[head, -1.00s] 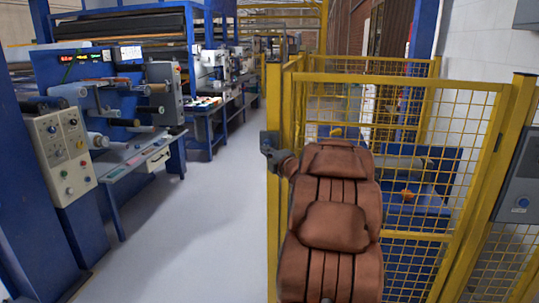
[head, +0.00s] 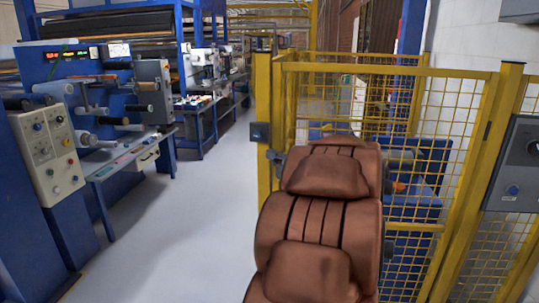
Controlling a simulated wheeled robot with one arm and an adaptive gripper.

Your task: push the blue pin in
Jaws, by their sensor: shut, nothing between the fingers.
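A small dark blue-grey box (head: 260,132) sits on the yellow gate post in the head view. A small round spot shows on its face; I cannot tell whether this is the blue pin or how far in it sits. My gripper (head: 276,158) is a small dark shape just below and to the right of the box, at the far end of my brown padded arm. It is shut and empty. The arm hides part of it. It appears apart from the box, but the depth between them is hard to judge.
Yellow mesh fencing (head: 440,150) encloses blue equipment behind my arm. A grey control box (head: 520,165) hangs on the fence at right. A blue machine (head: 100,75) with a beige button panel (head: 47,155) stands at left. The pale floor aisle (head: 185,215) is clear.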

